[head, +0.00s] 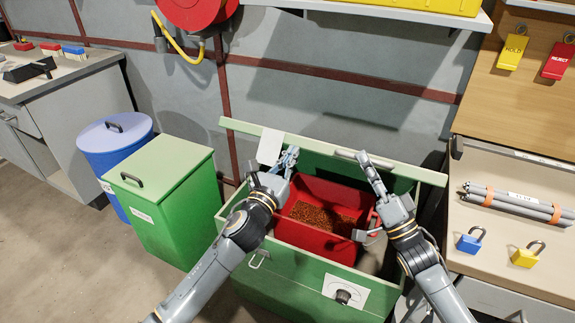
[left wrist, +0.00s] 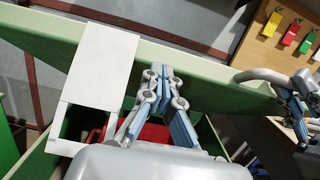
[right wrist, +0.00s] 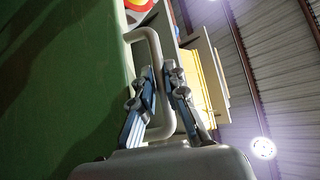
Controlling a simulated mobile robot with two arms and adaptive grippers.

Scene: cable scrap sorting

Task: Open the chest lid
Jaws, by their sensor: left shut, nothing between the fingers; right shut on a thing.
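The green chest (head: 300,287) stands with its lid (head: 415,172) raised, and its inside is visible. A grey bar handle (head: 345,153) sits on the lid's upper edge; it also shows in the left wrist view (left wrist: 262,75) and the right wrist view (right wrist: 150,38). My right gripper (head: 364,160) is shut on this handle, with a finger on either side of the bar in the right wrist view. My left gripper (head: 289,154) is shut and empty, close to the lid by a white sheet (head: 270,146). The lid's hinge is hidden.
Inside the chest is a red bin (head: 308,245) with copper-coloured scrap. A green lidded bin (head: 165,215) and a blue drum (head: 88,138) stand to the left. On the right, a bench (head: 500,235) carries grey rods and padlocks. A wall is close behind the chest.

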